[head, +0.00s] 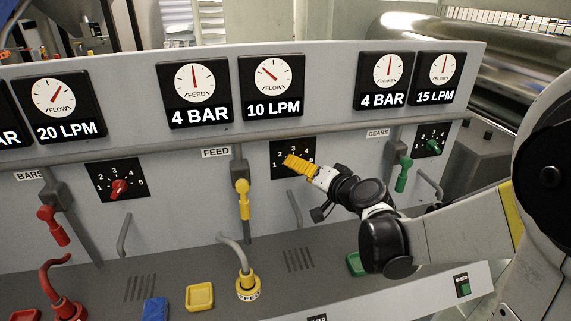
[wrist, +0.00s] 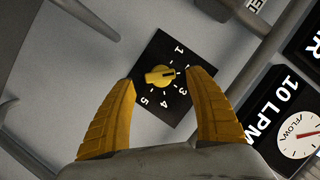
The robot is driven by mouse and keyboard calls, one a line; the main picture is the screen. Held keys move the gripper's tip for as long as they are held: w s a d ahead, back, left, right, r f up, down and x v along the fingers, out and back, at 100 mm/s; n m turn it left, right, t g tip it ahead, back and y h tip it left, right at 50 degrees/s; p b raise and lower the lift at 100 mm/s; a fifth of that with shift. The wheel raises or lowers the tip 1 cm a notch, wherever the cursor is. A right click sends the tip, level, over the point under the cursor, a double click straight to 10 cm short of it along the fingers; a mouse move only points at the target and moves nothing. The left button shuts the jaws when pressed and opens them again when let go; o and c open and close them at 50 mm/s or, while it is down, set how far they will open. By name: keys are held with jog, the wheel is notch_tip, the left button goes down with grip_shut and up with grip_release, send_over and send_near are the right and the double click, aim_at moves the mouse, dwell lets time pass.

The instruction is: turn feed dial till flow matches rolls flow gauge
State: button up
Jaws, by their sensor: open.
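The feed dial (wrist: 160,75) is a yellow knob on a black plate numbered 1 to 5; its pointer appears to face the 2 position. In the head view its plate (head: 279,150) shows, with the knob hidden behind my gripper (head: 300,165). In the wrist view my gripper (wrist: 163,78) is open, its yellow fingers on either side of the knob and apart from it. The feed flow gauge (head: 272,76) reads 10 LPM; it also shows in the wrist view (wrist: 298,136). No gauge labelled rolls is in view.
The feed pressure gauge (head: 195,83) reads 4 BAR. The bars flow gauge (head: 54,97) reads 20 LPM and the gears flow gauge (head: 440,69) 15 LPM. A yellow valve handle (head: 243,190) stands left of the dial. Red (head: 119,187) and green (head: 433,144) dials sit to either side.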

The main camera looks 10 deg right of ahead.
jog(key=shift+b+x, duration=0.3)
jog(key=shift+x, duration=1.5)
jog(key=shift+c, duration=0.2)
jog(key=c, duration=1.1)
jog(key=shift+c, duration=0.2)
jog(key=shift+m, duration=0.3)
jog(key=m+t+y+b, duration=0.1)
jog(key=m+b, duration=0.1)
jog(key=shift+f+m+y+b, duration=0.1)
jog(key=shift+m+y+b, duration=0.25)
jog(key=shift+m+y, duration=0.05)
jog(key=shift+m+t+y+b, duration=0.65)
jog(key=shift+m+b, duration=0.6)
jog(key=shift+m, duration=0.55)
jog(key=shift+r, duration=0.2)
